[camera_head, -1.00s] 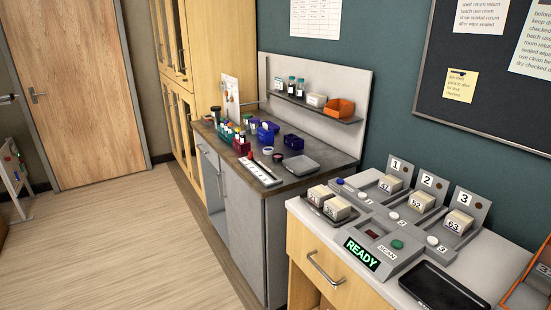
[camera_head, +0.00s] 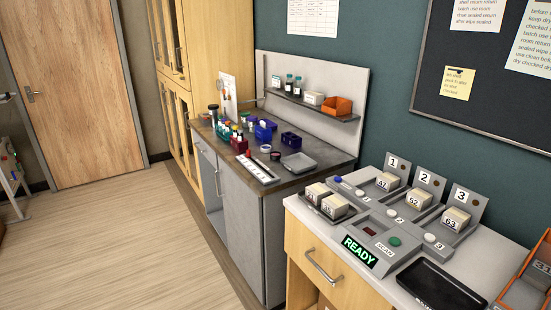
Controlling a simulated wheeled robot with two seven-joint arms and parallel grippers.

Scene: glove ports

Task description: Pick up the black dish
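A small, dark round dish (camera_head: 276,156) lies on the dark counter top, between a white round piece (camera_head: 265,148) and a grey square tray (camera_head: 299,163). It is small in the picture, so I cannot make out its detail. A larger black rectangular tray (camera_head: 439,287) with a partly cut-off label lies on the white bench at the lower right. Neither of my grippers shows in the head view.
Coloured tube racks (camera_head: 240,143) crowd the counter's left part. A grey station (camera_head: 385,217) with a READY display and numbered blocks fills the white bench. An orange bin (camera_head: 338,106) sits on the shelf. The wooden floor (camera_head: 120,245) at left is clear.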

